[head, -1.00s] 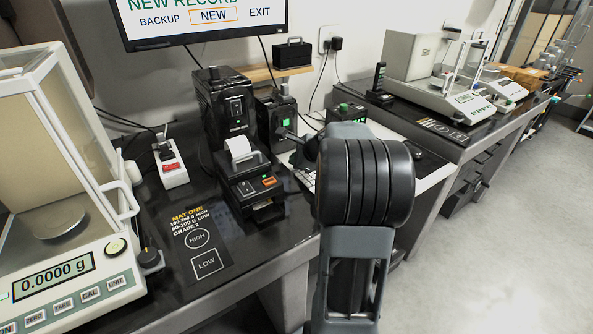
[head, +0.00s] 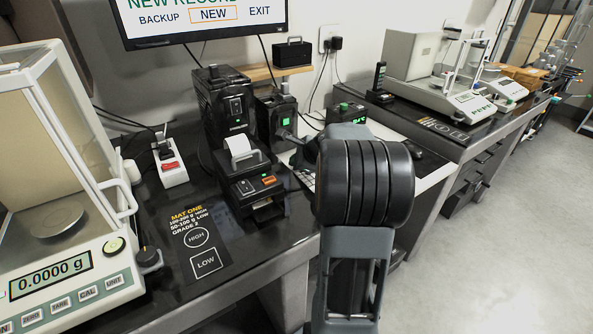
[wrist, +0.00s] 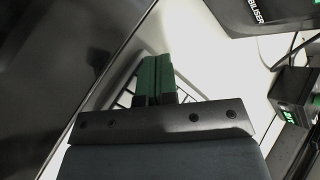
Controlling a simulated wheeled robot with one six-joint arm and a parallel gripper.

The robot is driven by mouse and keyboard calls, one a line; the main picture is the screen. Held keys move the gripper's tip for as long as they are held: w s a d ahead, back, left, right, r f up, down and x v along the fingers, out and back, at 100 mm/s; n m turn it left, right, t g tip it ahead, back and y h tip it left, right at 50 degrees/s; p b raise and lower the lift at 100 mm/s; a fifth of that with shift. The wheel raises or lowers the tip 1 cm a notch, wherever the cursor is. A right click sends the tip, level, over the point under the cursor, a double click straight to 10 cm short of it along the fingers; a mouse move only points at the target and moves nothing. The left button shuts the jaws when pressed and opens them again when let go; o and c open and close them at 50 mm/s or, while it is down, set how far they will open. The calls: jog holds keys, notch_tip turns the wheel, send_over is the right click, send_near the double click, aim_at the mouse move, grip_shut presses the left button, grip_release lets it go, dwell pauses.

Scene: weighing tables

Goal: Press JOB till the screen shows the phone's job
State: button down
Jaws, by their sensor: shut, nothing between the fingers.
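The monitor (head: 200,18) at the top of the head view reads NEW RECORD, with BACKUP, NEW and EXIT below it; NEW is framed in orange. A black upright handset (head: 378,80), perhaps the phone, stands in a holder on the back of the table. No label JOB can be read. A small black box (head: 345,112) with a lit green display stands behind my arm; it also shows at the right of the wrist view (wrist: 297,95). My gripper (wrist: 158,72) is shut and empty, with green finger pads, over the white keyboard (wrist: 125,98). In the head view my arm hides it.
A balance (head: 60,200) reading 0.0000 g stands at the left, beside a black mat (head: 200,240) marked HIGH and LOW. A printer (head: 250,180) and black devices (head: 225,105) stand left of my arm. Another balance (head: 455,85) is on the right table. The floor at right is clear.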

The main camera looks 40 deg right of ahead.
jog(key=shift+s+a+f+b, duration=0.15)
jog(key=shift+f+b, duration=0.4)
jog(key=shift+f, duration=0.3)
dwell(0.9)
jog(key=shift+r+p, duration=0.55)
jog(key=shift+p, duration=0.05)
jog(key=shift+r, duration=0.15)
notch_tip(320, 180, up, 5)
jog(key=p, duration=0.4)
jog(key=shift+r+p, duration=0.2)
jog(key=shift+p, duration=0.2)
dwell(0.7)
